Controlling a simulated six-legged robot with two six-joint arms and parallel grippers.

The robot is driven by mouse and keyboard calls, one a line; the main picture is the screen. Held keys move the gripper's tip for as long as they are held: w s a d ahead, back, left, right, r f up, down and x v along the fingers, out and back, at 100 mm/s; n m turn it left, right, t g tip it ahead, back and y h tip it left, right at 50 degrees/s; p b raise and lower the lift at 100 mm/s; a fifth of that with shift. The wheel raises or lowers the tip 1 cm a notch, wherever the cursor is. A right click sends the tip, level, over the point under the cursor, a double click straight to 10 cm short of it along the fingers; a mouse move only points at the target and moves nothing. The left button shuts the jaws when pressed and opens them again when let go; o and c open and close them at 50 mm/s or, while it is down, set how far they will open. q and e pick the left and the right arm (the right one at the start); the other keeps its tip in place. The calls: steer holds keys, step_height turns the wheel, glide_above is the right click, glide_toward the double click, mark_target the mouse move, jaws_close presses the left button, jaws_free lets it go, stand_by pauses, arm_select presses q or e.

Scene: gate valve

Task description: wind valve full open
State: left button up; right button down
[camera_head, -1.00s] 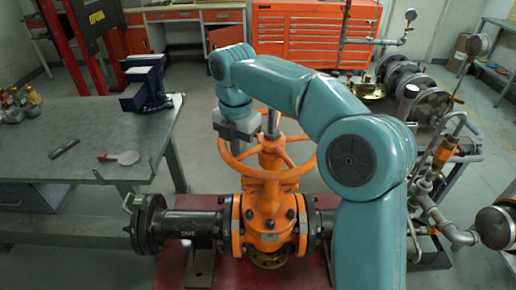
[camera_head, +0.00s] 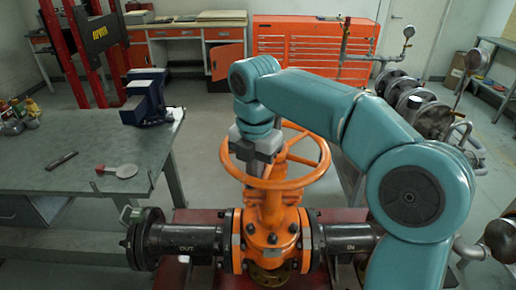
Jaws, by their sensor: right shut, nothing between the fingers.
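The orange gate valve (camera_head: 268,240) stands upright in a dark pipe, with its orange handwheel (camera_head: 290,183) lying flat on top. The pipe's left part (camera_head: 190,240) is marked OUT and its right part IN. My right arm reaches in from the right, and my right gripper (camera_head: 256,170) points down at the left part of the handwheel, inside or over the rim. Its fingers are shut with nothing between them. The fingertips are partly hidden, so I cannot tell whether they touch a spoke or the rim. My left gripper is not in view.
A grey-green workbench (camera_head: 80,150) at left holds a blue vise (camera_head: 148,98) and small tools. An orange tool chest (camera_head: 315,48) stands at the back. Pipes and gauges (camera_head: 410,95) crowd the right. The floor behind the valve is clear.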

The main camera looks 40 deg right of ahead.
steer(key=s+d, duration=0.4)
steer(key=s, duration=0.1)
step_height(320, 180, up, 7)
steer(key=p, duration=0.6)
steer(key=shift+w+a+p, duration=0.35)
steer(key=shift+w, duration=0.05)
steer(key=shift+a+f, duration=0.1)
